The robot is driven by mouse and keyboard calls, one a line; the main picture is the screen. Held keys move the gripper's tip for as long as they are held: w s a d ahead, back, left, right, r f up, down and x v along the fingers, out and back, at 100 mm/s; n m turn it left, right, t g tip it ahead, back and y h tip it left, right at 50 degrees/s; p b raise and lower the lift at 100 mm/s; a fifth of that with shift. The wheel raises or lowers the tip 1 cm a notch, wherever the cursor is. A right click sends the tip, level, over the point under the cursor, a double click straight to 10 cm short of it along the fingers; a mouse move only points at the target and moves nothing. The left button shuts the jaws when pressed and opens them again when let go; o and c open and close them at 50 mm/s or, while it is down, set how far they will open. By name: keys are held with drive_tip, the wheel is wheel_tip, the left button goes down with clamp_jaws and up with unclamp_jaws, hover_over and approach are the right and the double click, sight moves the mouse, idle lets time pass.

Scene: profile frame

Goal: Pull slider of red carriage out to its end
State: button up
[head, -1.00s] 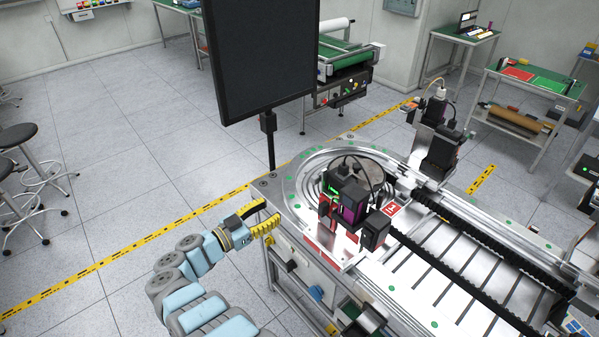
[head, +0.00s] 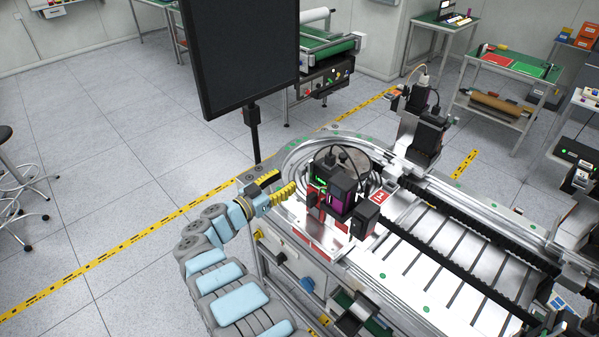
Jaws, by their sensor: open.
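The red carriage (head: 322,215) stands on the near side of the metal machine bed, beside the round ring. Black boxes with a green light and a purple face sit on it, and a red plate lies at its base. I cannot make out its slider clearly at this size. My gripper (head: 284,184) has yellow fingers and is open and empty. It is at the machine's left corner, just left of the carriage, with its fingers pointing right toward it. It appears apart from the carriage.
A black monitor (head: 240,55) on a post stands behind my gripper. The silver bed with black cable chains (head: 480,236) runs to the lower right. Another black unit (head: 428,135) stands at the back of the machine.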

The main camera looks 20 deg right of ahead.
sight(299, 171)
drive_tip(key=b+x, duration=0.1)
drive_tip(key=x, duration=0.3)
drive_tip(key=shift+f, duration=0.15)
drive_tip(key=shift+b+x, duration=0.45)
drive_tip(key=shift+x, duration=0.75)
clamp_jaws()
